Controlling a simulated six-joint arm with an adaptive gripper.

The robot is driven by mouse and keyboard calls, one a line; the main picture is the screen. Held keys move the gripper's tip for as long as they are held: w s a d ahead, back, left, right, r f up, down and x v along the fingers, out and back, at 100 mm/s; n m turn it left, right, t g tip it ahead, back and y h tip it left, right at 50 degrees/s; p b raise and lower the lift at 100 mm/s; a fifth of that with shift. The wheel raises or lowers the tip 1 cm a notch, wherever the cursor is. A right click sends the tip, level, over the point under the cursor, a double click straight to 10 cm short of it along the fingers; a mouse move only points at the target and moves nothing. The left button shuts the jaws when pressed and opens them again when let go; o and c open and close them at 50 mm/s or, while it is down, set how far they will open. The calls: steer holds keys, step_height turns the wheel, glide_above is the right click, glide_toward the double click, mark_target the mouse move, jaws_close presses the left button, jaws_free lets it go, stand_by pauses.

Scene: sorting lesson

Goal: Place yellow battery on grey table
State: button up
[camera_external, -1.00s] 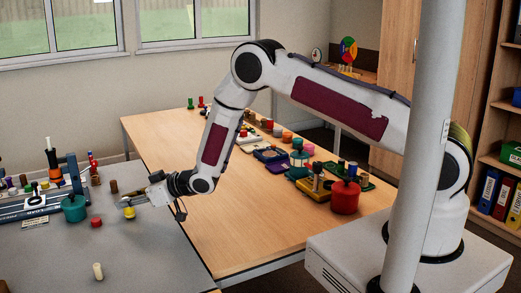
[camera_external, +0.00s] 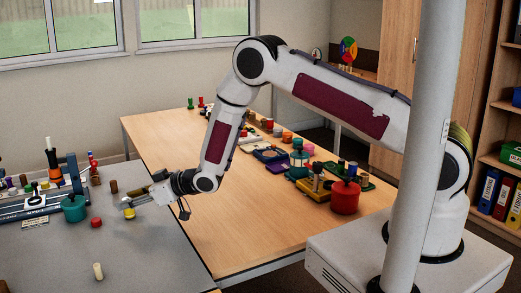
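The grey table (camera_external: 150,250) fills the lower left of the view. My gripper (camera_external: 128,205) is low over its right part, pointing left. A small yellow object (camera_external: 129,214) is at the fingertips, close to the table top. It may be the yellow battery, but it is too small and partly covered to be sure. I cannot tell whether the fingers are closed on it or only above it. A pale yellow upright cylinder (camera_external: 98,271) stands alone nearer the front of the grey table.
A red piece (camera_external: 96,223) and a green pot (camera_external: 74,208) stand left of my gripper, with a brown cylinder (camera_external: 114,186) behind. A wooden table (camera_external: 235,235) on the right holds many objects. The front of the grey table is mostly clear.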

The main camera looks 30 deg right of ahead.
steer(key=v, duration=1.1)
stand_by(0.7)
steer(key=w+d+r+m+t+h, duration=0.15)
steer(key=w+d+r+h, duration=0.25)
steer(key=d+r, duration=0.65)
steer(key=s+d+r+m+h, duration=0.2)
steer(key=s+d+r, duration=0.1)
steer(key=d+r, duration=0.35)
steer(key=s+d+r+m+h, duration=0.1)
steer(key=s+d+r, duration=0.2)
steer(key=d+r, duration=0.35)
steer(key=s+d+r+m+g+h, duration=0.2)
steer(key=s+d+r+m+h, duration=0.15)
steer(key=s+d, duration=0.95)
steer(key=s+d+m+g, duration=0.1)
steer(key=s+d+g, duration=0.1)
steer(key=s, duration=1.5)
steer(key=shift+r+m, duration=0.4)
